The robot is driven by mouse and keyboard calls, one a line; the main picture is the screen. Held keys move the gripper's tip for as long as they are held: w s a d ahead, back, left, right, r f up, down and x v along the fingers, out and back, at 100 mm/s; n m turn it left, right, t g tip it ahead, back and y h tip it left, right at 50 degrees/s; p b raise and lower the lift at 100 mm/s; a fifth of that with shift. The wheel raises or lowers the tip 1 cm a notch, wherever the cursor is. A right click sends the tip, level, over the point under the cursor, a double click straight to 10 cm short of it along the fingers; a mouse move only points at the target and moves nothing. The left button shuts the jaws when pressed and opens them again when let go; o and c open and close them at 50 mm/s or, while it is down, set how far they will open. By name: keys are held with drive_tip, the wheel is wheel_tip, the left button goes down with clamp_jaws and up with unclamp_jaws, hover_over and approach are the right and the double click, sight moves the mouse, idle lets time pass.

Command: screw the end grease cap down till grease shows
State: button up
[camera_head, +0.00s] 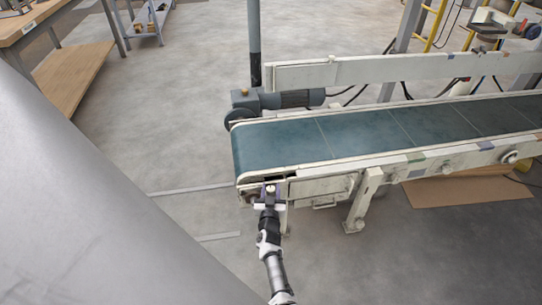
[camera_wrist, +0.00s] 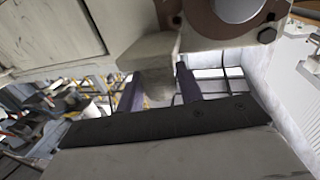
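The end of the conveyor (camera_head: 243,190) has a pale frame with a small light fitting (camera_head: 270,189) at its near corner. In the head view my gripper (camera_head: 270,194) is at this fitting, its dark purple fingers on either side. In the wrist view my gripper (camera_wrist: 160,80) has its two fingers apart, with a beige rounded piece (camera_wrist: 157,88) between them. This piece may be the grease cap, but I cannot tell for sure. Whether the fingers press on it is unclear. No grease is visible. The piece's far side is hidden.
A support leg (camera_head: 362,200) stands right of my gripper. A motor (camera_head: 290,99) is behind the teal belt (camera_head: 290,145). A workbench (camera_head: 40,20) stands far left. Floor left is clear.

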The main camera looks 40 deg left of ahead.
drive_tip(key=c, duration=0.6)
drive_tip(key=shift+o, duration=0.2)
